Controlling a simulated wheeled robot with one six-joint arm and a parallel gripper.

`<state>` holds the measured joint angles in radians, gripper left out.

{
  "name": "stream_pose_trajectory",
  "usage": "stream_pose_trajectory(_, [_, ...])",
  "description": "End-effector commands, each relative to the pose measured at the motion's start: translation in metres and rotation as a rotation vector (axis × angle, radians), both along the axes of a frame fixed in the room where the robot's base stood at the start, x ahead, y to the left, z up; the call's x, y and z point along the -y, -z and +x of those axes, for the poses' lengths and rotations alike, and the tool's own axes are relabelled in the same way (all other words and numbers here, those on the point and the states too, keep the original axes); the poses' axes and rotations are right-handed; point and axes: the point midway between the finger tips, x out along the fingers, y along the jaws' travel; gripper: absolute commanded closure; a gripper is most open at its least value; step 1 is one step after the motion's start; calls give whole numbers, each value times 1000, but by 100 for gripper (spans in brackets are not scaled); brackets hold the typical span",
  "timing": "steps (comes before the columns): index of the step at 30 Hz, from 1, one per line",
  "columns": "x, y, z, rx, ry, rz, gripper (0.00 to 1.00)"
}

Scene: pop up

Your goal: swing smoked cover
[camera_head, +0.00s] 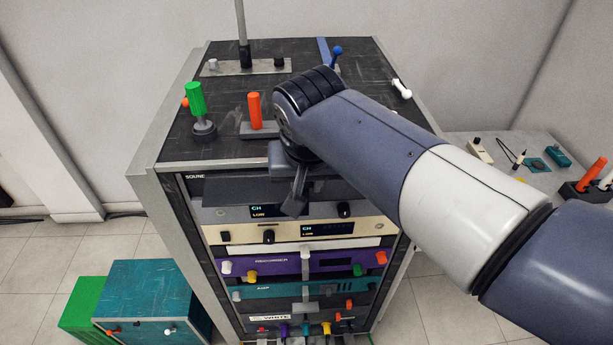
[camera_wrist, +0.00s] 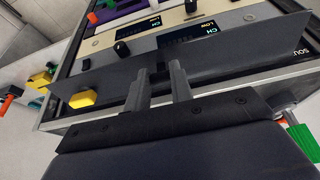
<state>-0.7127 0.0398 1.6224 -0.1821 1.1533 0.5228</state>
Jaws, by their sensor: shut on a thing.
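The smoked cover (camera_head: 240,190) is a dark, flat panel across the front of the rack, just under its top edge. It stands out from the front at a tilt, above a grey unit with a lit display. In the wrist view the cover (camera_wrist: 225,62) runs across the picture as a long dark strip. My gripper (camera_wrist: 160,76) is shut on a small dark tab at the middle of the cover's edge. In the head view my gripper (camera_head: 294,196) hangs in front of the rack, and my wrist hides part of the cover and the rack top.
The rack top (camera_head: 225,115) holds a green knob (camera_head: 197,100), an orange handle (camera_head: 255,110) and a blue lever (camera_head: 336,54). Units with coloured knobs lie below the cover. A teal box (camera_head: 150,300) stands at lower left, a side bench (camera_head: 510,160) at right.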

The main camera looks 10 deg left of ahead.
Motion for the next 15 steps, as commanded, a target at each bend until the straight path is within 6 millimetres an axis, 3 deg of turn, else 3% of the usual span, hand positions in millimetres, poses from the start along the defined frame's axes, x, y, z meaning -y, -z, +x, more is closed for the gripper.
stream_pose_trajectory(15, [1,16,-4,-6,1,-3,93])
